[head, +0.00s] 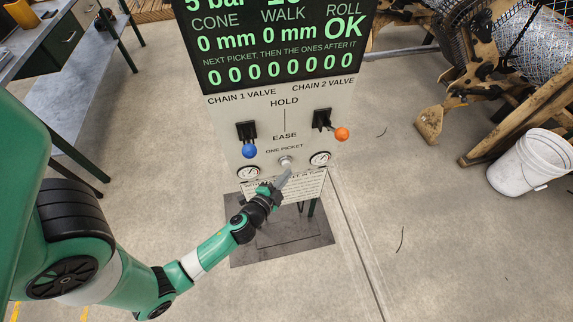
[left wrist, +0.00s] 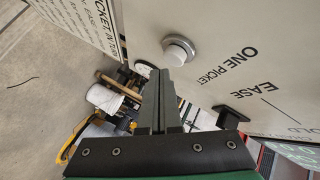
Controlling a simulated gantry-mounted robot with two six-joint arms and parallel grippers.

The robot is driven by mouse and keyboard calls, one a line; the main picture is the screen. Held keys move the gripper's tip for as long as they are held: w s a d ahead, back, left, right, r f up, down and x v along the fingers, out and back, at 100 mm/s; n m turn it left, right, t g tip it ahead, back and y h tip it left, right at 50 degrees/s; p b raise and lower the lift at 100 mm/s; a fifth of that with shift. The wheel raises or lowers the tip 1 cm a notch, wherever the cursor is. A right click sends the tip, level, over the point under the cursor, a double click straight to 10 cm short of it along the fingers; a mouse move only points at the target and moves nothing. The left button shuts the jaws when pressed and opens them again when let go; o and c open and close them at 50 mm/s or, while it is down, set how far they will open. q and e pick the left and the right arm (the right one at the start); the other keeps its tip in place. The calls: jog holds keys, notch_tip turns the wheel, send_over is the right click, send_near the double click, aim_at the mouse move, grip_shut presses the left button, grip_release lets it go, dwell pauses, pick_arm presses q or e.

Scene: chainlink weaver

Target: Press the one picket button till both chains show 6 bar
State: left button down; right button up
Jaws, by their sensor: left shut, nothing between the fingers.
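The control panel (head: 236,125) stands upright in the middle of the head view. Its white one picket button (head: 286,162) sits low on the panel, under the label ONE PICKET; it also shows in the left wrist view (left wrist: 178,51). My left gripper (head: 285,178) is shut and empty, its tips close to the button. In the left wrist view the fingertips are just below the button, with a small gap seeming to remain. Two round gauges, left (head: 248,173) and right (head: 320,159), flank the button; their readings are too small to tell. My right gripper is not in view.
A blue-knobbed lever (head: 249,151) and an orange-knobbed lever (head: 341,134) sit above the button. The display (head: 270,45) reads 5 bar, 0 mm, 0 mm and OK, its top cut off.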

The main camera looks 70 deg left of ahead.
pick_arm(q)
jog(key=shift+a, duration=0.15)
dwell(0.5)
jog(key=shift+a, duration=0.35)
